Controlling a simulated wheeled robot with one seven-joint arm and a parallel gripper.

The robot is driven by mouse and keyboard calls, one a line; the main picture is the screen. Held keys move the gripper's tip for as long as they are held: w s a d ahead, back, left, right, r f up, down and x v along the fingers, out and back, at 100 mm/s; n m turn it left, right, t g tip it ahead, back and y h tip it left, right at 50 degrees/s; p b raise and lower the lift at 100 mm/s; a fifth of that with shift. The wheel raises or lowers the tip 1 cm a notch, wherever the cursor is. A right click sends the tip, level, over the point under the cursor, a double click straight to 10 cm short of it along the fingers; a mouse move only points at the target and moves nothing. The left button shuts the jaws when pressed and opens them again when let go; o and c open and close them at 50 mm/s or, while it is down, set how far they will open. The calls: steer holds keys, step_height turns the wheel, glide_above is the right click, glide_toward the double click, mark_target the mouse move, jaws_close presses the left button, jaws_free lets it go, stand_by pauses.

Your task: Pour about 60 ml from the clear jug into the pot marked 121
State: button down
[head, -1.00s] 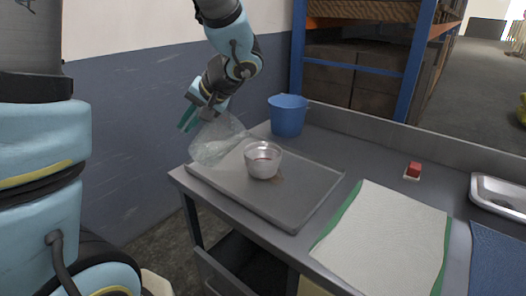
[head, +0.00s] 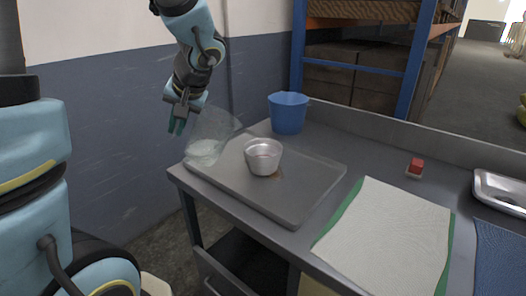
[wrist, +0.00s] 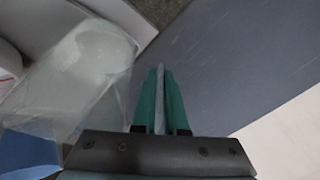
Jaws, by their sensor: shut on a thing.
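The clear jug (head: 213,130) is held over the left end of the grey tray, tilted slightly with its mouth towards the right. Some pale liquid or clear contents show in its lower part. My gripper (head: 178,125) is shut on the jug at its left side; the wrist view shows the green fingers (wrist: 160,85) closed together, with the jug (wrist: 88,65) to their left. A small metal pot (head: 263,157) stands upright on the tray, just right of the jug and apart from it. I cannot read any number on the pot.
The grey tray (head: 310,190) lies on the bench, with a small brown mark beside the pot. A blue bucket (head: 288,113) stands behind. A pale cloth (head: 385,235), a red block (head: 416,166) and a metal pan (head: 500,190) are to the right.

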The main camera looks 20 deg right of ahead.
steer(key=a+f+h+p, duration=0.1)
steer(key=p, duration=0.2)
steer(key=a+f+g+h+p, duration=0.1)
steer(key=h+p, duration=0.1)
steer(key=p, duration=0.1)
steer(key=shift+w+a+f+n, duration=0.25)
steer(key=shift+w+a+n, duration=0.1)
steer(key=shift+n, duration=0.05)
steer(key=p, duration=0.2)
steer(key=h+p, duration=0.1)
steer(key=p, duration=0.2)
steer(key=shift+w+a+f+g, duration=0.15)
steer(key=shift+a+f+g, duration=0.1)
steer(key=shift+a+g, duration=0.05)
steer(key=shift+f+h+p, duration=0.2)
steer(key=shift+h+p, duration=0.2)
steer(key=shift+p, duration=0.45)
steer(key=shift+f, duration=0.1)
